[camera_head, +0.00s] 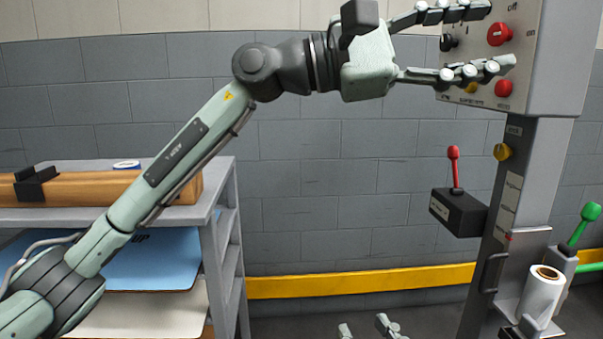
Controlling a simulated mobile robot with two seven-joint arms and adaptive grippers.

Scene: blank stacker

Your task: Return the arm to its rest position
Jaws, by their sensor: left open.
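My left arm reaches from the lower left up to the top right. Its left gripper (500,36) is open, with its two fingers spread one above the other in front of the grey control box (550,50). The upper red button (498,34) shows between the fingers; I cannot tell whether either finger touches the box. Nothing is held in it. My right gripper (365,324) shows only as two fingertips at the bottom edge, standing apart with nothing seen between them; the rest of it is out of view.
A black box with a red-knobbed lever (454,168) juts from the post under the control box. A green-knobbed lever (588,215) and a white roll (541,294) are at the right. A grey shelf rack (222,190) with sheets stands at the left. The middle, before the wall, looks clear.

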